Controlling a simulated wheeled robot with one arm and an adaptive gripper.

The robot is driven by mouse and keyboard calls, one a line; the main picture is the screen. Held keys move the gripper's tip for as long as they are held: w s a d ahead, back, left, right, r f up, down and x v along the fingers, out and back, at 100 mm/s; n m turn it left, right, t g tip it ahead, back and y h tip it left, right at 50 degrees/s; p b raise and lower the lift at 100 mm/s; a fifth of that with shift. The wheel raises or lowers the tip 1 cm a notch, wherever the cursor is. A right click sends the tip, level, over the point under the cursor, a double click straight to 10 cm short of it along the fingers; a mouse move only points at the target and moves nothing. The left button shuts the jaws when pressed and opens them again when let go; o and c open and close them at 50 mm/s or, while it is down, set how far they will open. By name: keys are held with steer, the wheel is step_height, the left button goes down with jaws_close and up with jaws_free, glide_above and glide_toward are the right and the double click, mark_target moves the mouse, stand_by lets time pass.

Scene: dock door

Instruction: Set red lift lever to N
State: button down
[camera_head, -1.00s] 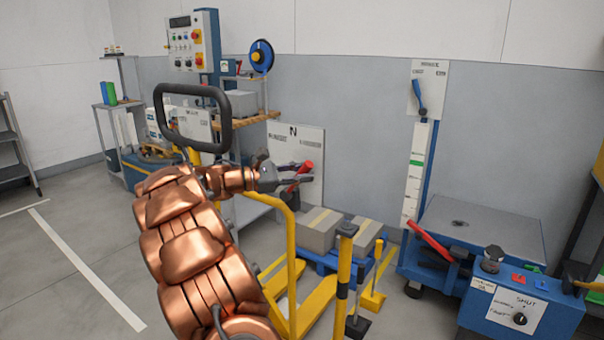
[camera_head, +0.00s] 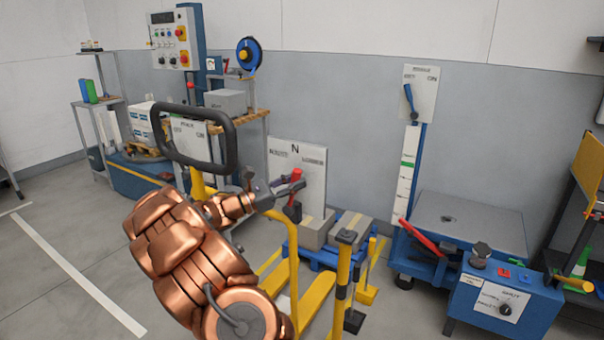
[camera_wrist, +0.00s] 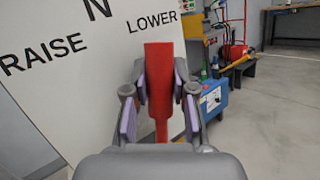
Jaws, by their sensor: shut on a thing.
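The red lift lever (camera_head: 297,174) stands before a white panel (camera_head: 312,172) on the yellow pallet truck. The panel reads RAISE on the left, N at the top middle and LOWER on the right. In the head view the lever's red end stands about upright below the N. In the wrist view the lever (camera_wrist: 160,85) rises between the purple-padded fingers, with its top under the word LOWER; the view angle makes its exact setting hard to tell. My gripper (camera_head: 290,191) is shut on the lever, and it also shows in the wrist view (camera_wrist: 158,95).
The truck's black loop handle (camera_head: 235,140) rises close to my arm. Boxes (camera_head: 350,228) on a blue pallet stand just right of the lever. A blue lift table (camera_head: 468,222) with a red lever is farther right. Open floor lies at the left.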

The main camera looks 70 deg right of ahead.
steer(key=shift+w+r+n+h+p, duration=0.3)
steer(key=shift+w+n+p, duration=0.2)
steer(key=shift+p, duration=0.1)
steer(key=shift+d+f, duration=0.1)
steer(key=shift+f, duration=0.1)
steer(key=c, duration=1.2)
jaws_free()
steer(key=shift+f, duration=0.1)
